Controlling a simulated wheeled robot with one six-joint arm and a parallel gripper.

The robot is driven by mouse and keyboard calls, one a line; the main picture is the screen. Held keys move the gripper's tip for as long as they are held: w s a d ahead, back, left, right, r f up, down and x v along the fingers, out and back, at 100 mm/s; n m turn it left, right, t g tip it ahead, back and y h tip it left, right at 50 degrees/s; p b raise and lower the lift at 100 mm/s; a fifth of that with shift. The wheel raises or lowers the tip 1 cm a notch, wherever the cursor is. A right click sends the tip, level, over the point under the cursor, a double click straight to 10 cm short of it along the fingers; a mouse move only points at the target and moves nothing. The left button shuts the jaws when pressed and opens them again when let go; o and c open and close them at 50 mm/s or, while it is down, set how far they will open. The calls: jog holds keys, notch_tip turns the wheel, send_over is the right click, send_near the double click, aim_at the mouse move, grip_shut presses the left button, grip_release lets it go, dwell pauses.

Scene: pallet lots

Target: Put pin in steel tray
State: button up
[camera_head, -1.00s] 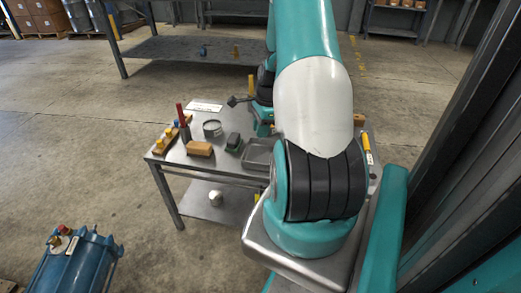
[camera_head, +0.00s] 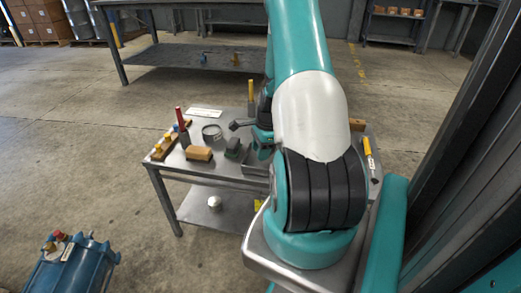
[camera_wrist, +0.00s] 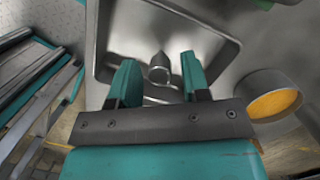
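The steel tray (camera_wrist: 222,57) is a shallow grey rectangle with raised walls, under my gripper in the wrist view. In the head view the tray (camera_head: 256,171) sits on the metal table, partly hidden by my arm. The pin (camera_wrist: 160,69), a small grey metal piece with a pointed end, shows inside the tray's outline. My gripper (camera_wrist: 156,62) has its two teal fingers spread, one on either side of the pin, with visible gaps to it. I cannot tell the pin's exact height over the tray floor. The pin is not discernible in the head view.
On the table are a tan block (camera_head: 198,153), a dark green block (camera_head: 233,147), a round tin (camera_head: 212,131) and a peg rack (camera_head: 163,147). A yellow-handled tool (camera_head: 368,147) lies at the right. A round container (camera_wrist: 270,103) stands beside the tray.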

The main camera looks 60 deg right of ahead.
notch_tip(320, 180, up, 12)
jog(key=s+d+p, duration=0.2)
jog(key=p, duration=0.1)
jog(key=w+a+r+n, duration=0.3)
jog(key=a+r+n, duration=0.15)
jog(key=a, duration=0.35)
jog(key=w+a+r+n+y, duration=0.1)
jog(key=w+a+r+n, duration=0.3)
jog(key=a, duration=0.5)
jog(key=w+a+r+n, duration=0.35)
jog(key=a+n, duration=0.25)
jog(key=a, duration=0.2)
jog(key=s+a+r+n, duration=0.4)
jog(key=s+a+n, duration=0.4)
jog(key=a, duration=0.3)
jog(key=s+a+r+n+g+y, duration=0.1)
jog(key=s+a+r+n, duration=0.2)
jog(key=s+a+n, duration=0.6)
jog(key=a+n, duration=0.2)
jog(key=a, duration=0.1)
jog(key=shift+r+y, duration=0.3)
jog(key=shift+r, duration=0.1)
jog(key=shift+a, duration=0.1)
jog(key=shift+c, duration=0.5)
